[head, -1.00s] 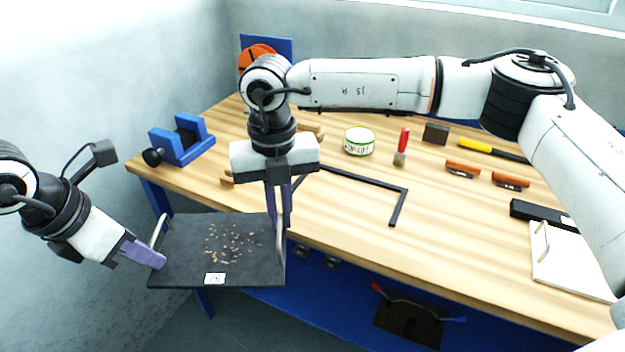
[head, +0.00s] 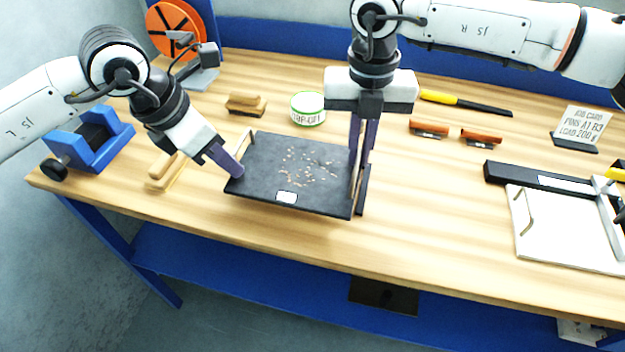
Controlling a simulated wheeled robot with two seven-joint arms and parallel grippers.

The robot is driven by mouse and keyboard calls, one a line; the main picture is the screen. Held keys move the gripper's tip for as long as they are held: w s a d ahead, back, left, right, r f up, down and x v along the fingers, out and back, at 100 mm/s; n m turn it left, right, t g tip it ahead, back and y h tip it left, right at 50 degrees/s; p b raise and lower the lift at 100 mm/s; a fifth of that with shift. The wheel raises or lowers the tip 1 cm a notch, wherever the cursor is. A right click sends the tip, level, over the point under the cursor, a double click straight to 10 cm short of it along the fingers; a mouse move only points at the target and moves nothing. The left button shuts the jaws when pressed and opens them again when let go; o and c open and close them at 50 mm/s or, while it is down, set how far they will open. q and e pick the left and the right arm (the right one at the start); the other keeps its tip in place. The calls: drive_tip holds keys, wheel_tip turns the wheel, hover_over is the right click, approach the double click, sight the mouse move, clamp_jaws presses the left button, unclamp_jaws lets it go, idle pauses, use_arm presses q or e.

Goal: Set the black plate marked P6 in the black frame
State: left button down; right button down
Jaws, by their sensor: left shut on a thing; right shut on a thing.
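The black plate (head: 262,168) has small tan pieces scattered on top, a white label (head: 287,197) too small to read, and a pale handle at each side. My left gripper (head: 236,171) is shut on the left handle. My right gripper (head: 357,172) is shut on the right handle. The plate is over the tabletop; I cannot tell whether it touches anything below.
A green-rimmed tin (head: 308,109) and a wooden brush (head: 246,104) stand behind the plate. Wooden pieces (head: 166,171) and a blue vise (head: 91,141) are left. A white plate (head: 562,236) and black bar (head: 533,177) lie right. The table (head: 425,215) right of the frame is clear.

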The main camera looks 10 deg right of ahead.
sight(230, 178)
use_arm(q)
drive_tip(key=shift+a, duration=0.2)
use_arm(e)
drive_tip(key=shift+r, duration=0.15)
use_arm(q)
drive_tip(key=shift+f, duration=0.25)
use_arm(e)
drive_tip(key=shift+f, duration=0.2)
